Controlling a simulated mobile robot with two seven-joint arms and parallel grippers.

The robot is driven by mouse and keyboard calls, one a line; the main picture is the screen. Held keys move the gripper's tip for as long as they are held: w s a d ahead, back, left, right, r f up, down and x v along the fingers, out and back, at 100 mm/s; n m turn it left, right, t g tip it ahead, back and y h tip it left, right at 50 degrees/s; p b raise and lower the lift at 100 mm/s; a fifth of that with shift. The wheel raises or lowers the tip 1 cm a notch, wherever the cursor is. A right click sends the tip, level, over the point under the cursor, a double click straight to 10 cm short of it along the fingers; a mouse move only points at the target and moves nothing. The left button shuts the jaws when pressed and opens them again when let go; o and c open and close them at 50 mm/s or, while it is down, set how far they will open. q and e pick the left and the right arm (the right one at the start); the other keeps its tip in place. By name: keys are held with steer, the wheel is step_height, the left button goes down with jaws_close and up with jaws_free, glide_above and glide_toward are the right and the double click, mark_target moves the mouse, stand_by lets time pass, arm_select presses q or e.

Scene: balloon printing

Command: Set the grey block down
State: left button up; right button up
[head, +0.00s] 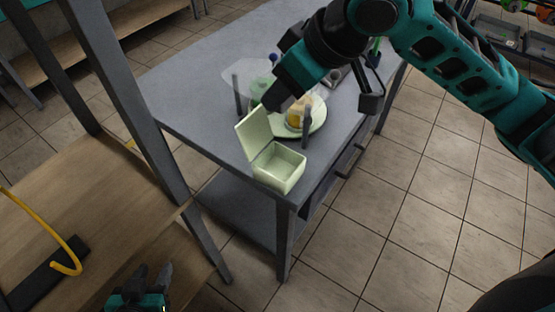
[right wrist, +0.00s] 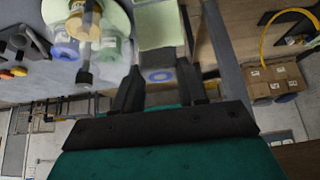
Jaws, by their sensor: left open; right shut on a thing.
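My right gripper (head: 268,104) reaches in from the upper right, above the grey table, close to the open pale green box. In the right wrist view its dark fingers (right wrist: 158,84) are shut on a grey block (right wrist: 160,95) with a blue ring on its face. My own gripper hides the block in the head view. The pale green box (head: 279,168) stands at the table's near corner with its lid raised, and its inside looks empty. It also shows beyond the fingers in the right wrist view (right wrist: 156,25). My left gripper (head: 153,271) is open and empty at the bottom left.
A pale green plate (head: 318,121) with a yellowish item (head: 297,110) lies on the grey table (head: 190,100) behind the box. A dark upright post (head: 306,131) is beside it. A wooden table (head: 90,215) with a yellow hook (head: 62,267) is at the left.

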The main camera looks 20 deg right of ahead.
step_height(320, 180, down, 16)
steer(key=b, duration=0.3)
steer(key=shift+f, duration=0.35)
steer(key=shift+f, duration=0.25)
steer(key=shift+f, duration=0.25)
steer(key=o, duration=0.7)
steer(key=shift+o, duration=0.6)
steer(key=shift+r, duration=0.25)
steer(key=p+v, duration=0.2)
steer(key=v, duration=1)
steer(key=shift+r, duration=0.35)
